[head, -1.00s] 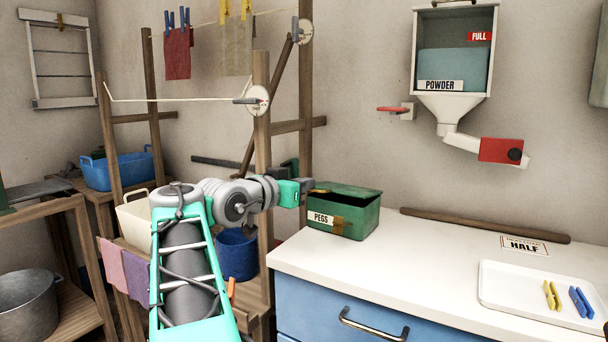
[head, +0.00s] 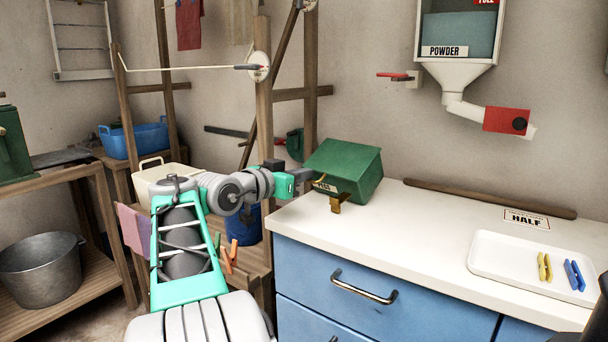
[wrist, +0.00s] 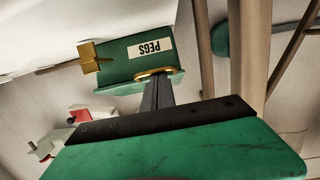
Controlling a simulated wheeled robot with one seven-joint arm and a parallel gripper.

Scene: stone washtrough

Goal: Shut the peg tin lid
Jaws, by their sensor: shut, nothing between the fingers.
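The green peg tin (head: 362,182) stands at the left end of the white counter. It looks tipped, its broad top face sloping down toward the front. I cannot tell whether the lid is fully down. The PEGS label is partly behind my gripper in the head view. A brass catch hangs at its front. My gripper (head: 306,175) is shut and empty, at the tin's front left. In the wrist view, the fingers (wrist: 157,84) reach up to a brass ring (wrist: 154,71) at the edge of the tin (wrist: 120,67), beside the upside-down label. Contact is unclear.
The white counter (head: 420,240) is clear between the tin and a white tray (head: 490,262) with yellow and blue pegs. A wooden rod (head: 480,198) lies along the wall. The powder dispenser (head: 458,75) hangs above. Wooden posts (head: 265,130) stand left of the tin.

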